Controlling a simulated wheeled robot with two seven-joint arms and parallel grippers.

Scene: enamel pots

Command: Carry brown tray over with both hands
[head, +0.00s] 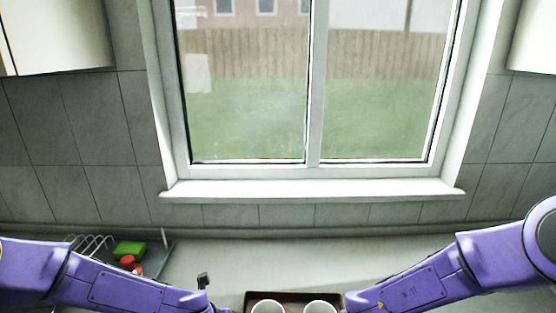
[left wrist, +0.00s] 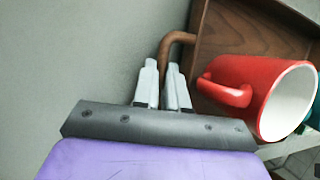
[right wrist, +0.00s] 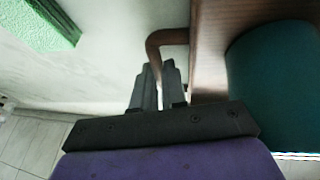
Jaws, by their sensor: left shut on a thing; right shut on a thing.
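The brown tray (head: 293,297) is at the bottom middle of the head view, cut off by the lower edge, with two white-rimmed cups in it. In the left wrist view my left gripper (left wrist: 165,80) is shut on the tray's brown handle (left wrist: 172,42). A red mug (left wrist: 245,92) with a white inside stands in the tray close to that gripper. In the right wrist view my right gripper (right wrist: 158,85) is shut on the other handle (right wrist: 160,42). A dark teal mug (right wrist: 275,85) stands in the tray beside it. In the head view the fingertips are out of frame.
A rack (head: 150,262) at the left of the counter holds a green sponge (head: 130,249) and a red item (head: 128,262). The counter (head: 330,262) behind the tray is clear. A green block (right wrist: 45,22) shows in the right wrist view. A window sill (head: 313,189) runs along the wall.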

